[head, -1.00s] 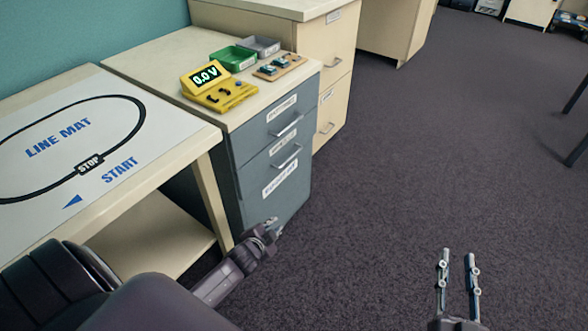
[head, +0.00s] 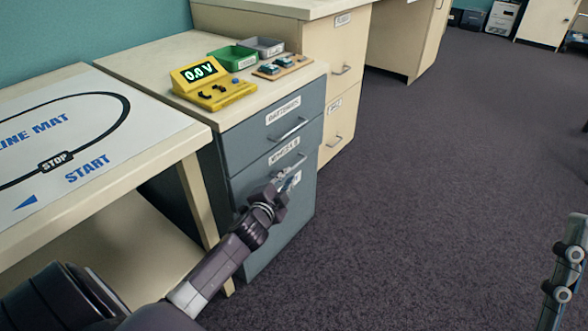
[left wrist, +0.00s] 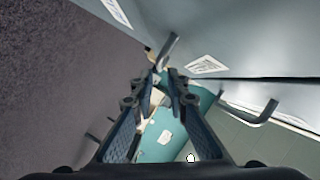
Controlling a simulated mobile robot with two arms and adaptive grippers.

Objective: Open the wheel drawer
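The wheel drawer (head: 240,186) is the middle front of a grey-blue cabinet, with a white label (head: 284,152) reading something like "WHEELS". It looks shut. Its bar handle (head: 296,168) is partly hidden by my left gripper (head: 284,181), which is right in front of it. In the left wrist view my left gripper's fingers (left wrist: 163,76) stand a narrow gap apart. A handle (left wrist: 168,46) is just beyond their tips; I cannot tell whether they touch it. My right gripper (head: 567,272) shows only in part at the right edge.
Above is the batteries drawer with its own handle (head: 288,130). The line mat table (head: 130,160) stands left. Carpet (head: 430,170) to the right is clear.

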